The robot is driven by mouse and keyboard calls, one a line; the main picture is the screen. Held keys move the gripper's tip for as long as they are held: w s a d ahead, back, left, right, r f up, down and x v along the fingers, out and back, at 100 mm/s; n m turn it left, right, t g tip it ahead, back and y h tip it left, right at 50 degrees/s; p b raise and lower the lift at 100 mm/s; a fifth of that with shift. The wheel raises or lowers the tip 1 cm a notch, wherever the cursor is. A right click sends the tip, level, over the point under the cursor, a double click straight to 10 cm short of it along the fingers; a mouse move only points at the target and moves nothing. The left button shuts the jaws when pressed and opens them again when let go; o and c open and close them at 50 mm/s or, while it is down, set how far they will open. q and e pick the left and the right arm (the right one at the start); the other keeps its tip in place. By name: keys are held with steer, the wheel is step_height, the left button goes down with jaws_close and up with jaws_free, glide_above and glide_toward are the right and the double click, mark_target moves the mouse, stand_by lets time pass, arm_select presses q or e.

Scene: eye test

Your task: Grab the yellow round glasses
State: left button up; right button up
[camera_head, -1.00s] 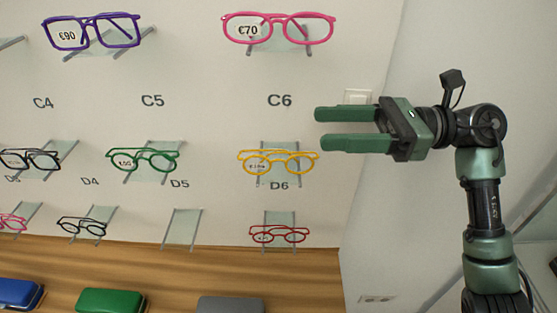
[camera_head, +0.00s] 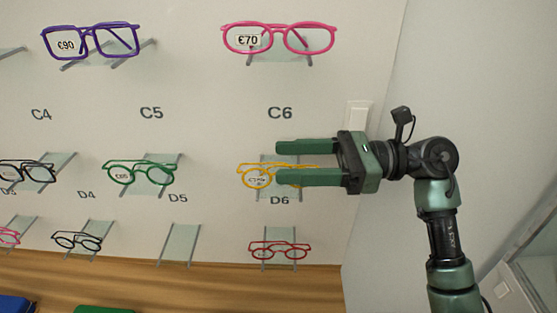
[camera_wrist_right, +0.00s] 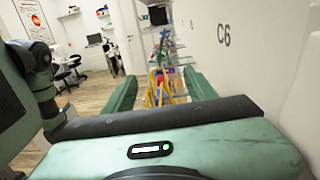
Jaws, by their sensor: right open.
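The yellow round glasses (camera_head: 255,186) rest on a small clear shelf on the white wall, above the label D6, in the head view. A price tag shows in their left lens. My right gripper (camera_head: 277,162) reaches in from the right, open and empty, its fingers pointing left. The lower finger covers much of the right lens. In the right wrist view, a yellow shape (camera_wrist_right: 157,88), which looks like these glasses seen from the side, appears between the open fingers (camera_wrist_right: 159,76). I cannot tell how far ahead it is. My left gripper is not in view.
Pink glasses (camera_head: 278,38) sit above and red glasses (camera_head: 279,250) below. Green glasses (camera_head: 140,173) are to the left, with an empty shelf (camera_head: 180,244) lower down. A wooden surface (camera_head: 220,287) runs below. A wall switch (camera_head: 359,114) is just above my gripper.

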steer(key=shift+a, duration=0.8)
jaws_close()
